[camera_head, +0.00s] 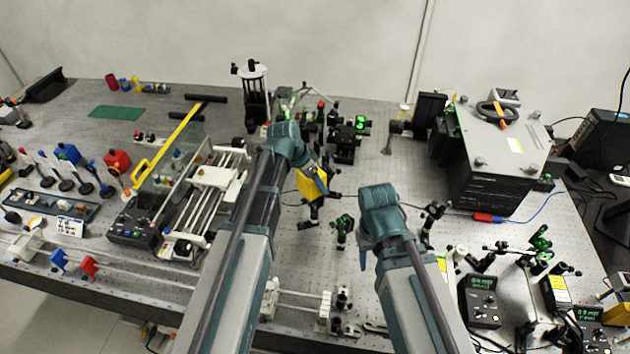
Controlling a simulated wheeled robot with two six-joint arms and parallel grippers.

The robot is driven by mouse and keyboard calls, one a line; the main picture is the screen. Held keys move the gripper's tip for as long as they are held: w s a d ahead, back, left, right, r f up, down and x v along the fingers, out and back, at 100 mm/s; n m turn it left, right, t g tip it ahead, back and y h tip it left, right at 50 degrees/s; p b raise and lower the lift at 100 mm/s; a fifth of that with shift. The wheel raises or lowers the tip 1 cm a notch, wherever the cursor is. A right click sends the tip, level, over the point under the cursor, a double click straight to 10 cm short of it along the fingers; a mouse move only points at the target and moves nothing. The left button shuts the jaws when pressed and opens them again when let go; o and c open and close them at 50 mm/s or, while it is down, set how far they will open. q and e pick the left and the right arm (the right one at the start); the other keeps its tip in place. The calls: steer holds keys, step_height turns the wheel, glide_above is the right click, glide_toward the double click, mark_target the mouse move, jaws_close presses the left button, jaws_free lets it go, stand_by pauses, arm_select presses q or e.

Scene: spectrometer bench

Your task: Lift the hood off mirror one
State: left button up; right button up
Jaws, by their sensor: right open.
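A yellow boxy piece (309,187) sits on a dark post mount near the middle of the bench; it may be the hood on mirror one, but no label is readable. My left gripper (321,181) reaches down beside it and partly overlaps it in the picture. I cannot tell whether its jaws touch the piece or are open. My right gripper (363,258) is open, pointing down over the bench to the right of the yellow piece and near a small green-lit mount (343,229). My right wrist hides part of the bench behind it.
Optic mounts (345,140) crowd the bench behind my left gripper. A large black box with a grey top (505,140) stands at the right. Readout meters (481,300) and mounts fill the front right. A railed instrument (205,195) stands at the left.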

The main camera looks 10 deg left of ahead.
arm_select(q)
steer(key=shift+r, duration=0.1)
stand_by(0.3)
steer(key=shift+r+p, duration=0.25)
steer(key=shift+p, duration=0.1)
